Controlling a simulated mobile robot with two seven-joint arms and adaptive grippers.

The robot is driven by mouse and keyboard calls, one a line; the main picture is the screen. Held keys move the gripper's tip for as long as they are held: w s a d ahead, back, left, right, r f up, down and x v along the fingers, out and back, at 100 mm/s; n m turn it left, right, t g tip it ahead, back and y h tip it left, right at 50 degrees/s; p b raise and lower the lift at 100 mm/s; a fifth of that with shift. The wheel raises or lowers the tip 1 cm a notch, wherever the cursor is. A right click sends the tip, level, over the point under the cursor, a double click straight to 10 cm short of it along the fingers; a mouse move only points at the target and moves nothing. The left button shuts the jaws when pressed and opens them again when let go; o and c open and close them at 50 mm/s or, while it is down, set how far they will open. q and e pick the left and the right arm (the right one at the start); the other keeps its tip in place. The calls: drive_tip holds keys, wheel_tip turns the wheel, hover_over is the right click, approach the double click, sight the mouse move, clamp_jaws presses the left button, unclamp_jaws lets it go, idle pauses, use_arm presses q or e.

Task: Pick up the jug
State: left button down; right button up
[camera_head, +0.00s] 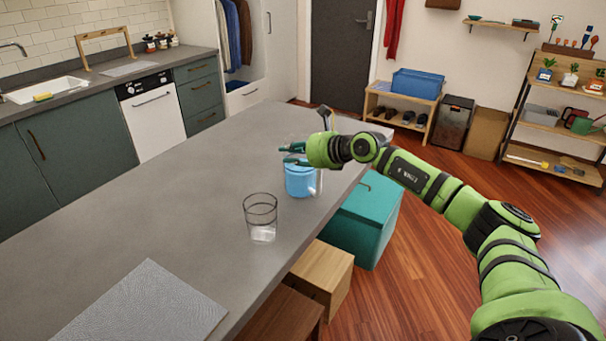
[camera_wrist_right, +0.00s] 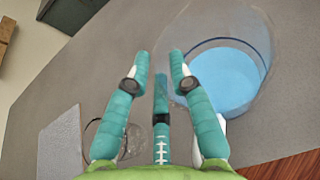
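The jug (camera_head: 299,182) stands upright on the grey counter, below my right gripper in the head view. It has a light blue lower part, a clear upper part and a pale handle on its right side. In the right wrist view the jug (camera_wrist_right: 228,82) fills the upper right, its clear rim overlapping one finger. My right gripper (camera_head: 288,154) is at the height of the jug's top, fingers pointing left. In the wrist view the right gripper (camera_wrist_right: 160,62) is open, with nothing between its fingers. Contact with the rim cannot be told. My left gripper is not in view.
A clear drinking glass (camera_head: 261,217) stands on the counter (camera_head: 180,205) in front of the jug. A grey textured mat (camera_head: 146,305) lies nearer. A teal box (camera_head: 365,220) and wooden stools (camera_head: 322,270) stand beside the counter's right edge. The counter left of the jug is clear.

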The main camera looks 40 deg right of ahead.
drive_tip(key=shift+w+d+r, duration=0.1)
drive_tip(key=shift+r, duration=0.05)
clamp_jaws()
drive_tip(key=shift+r, duration=0.1)
drive_tip(key=s+d+r+b, duration=0.5)
drive_tip(key=s+d+r, duration=0.2)
drive_tip(key=s+r, duration=0.2)
drive_tip(key=shift+d+r+b, duration=0.15)
drive_tip(key=shift+r+b, duration=0.25)
drive_tip(key=shift+r, duration=0.5)
drive_tip(key=shift+s+f, duration=0.1)
